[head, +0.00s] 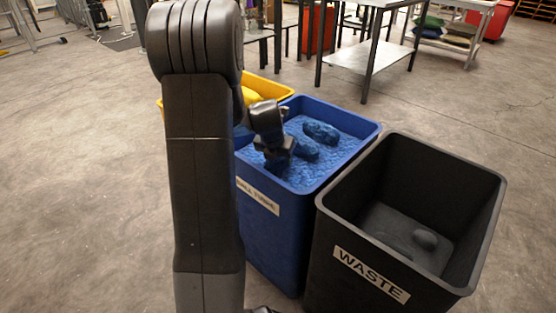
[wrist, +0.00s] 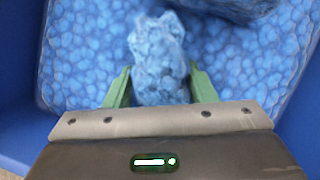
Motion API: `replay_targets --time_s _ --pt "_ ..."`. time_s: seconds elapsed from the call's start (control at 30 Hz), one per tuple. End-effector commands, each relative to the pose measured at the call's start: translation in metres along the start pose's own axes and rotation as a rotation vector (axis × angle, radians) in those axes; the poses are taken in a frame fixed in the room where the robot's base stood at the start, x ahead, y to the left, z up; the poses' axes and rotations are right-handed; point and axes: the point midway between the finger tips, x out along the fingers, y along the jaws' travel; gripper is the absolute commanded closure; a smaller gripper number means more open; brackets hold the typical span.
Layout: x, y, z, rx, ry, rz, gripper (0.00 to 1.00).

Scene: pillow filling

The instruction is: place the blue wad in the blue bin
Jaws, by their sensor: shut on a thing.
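The blue bin (head: 262,221) stands on the floor in the middle of the head view, nearly full of blue filling. My gripper (head: 275,160) is over its near left part, inside the rim outline. In the wrist view the green fingers of my gripper (wrist: 160,88) are shut on a light blue wad (wrist: 158,50). Blue filling shows all around the wad. I cannot tell whether the wad touches the filling below. In the head view the held wad cannot be made out clearly. Darker blue lumps (head: 320,132) lie on the filling to the right of the gripper.
A black waste bin (head: 335,225) stands close on the right, with dark lumps (head: 425,238) at its bottom. A yellow bin (head: 270,85) is behind the blue bin on the left. Tables (head: 355,62) stand at the back.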

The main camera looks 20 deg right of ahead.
Motion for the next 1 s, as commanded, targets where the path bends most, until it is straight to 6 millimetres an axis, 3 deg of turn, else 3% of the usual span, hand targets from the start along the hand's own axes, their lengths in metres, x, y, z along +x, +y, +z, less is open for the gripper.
replay_targets --time_s 0.17,0.2,0.3,0.67,1.0 --pt "0.002 0.000 -0.001 0.000 0.000 0.000 0.73" --pt "0.002 0.000 -0.001 0.001 0.000 0.000 0.46" --pt "0.001 0.000 -0.001 0.001 0.000 0.000 0.28" --pt "-0.005 0.000 0.001 0.000 -0.001 0.001 0.28" --pt "-0.073 0.001 0.003 0.000 -0.003 0.002 0.28"
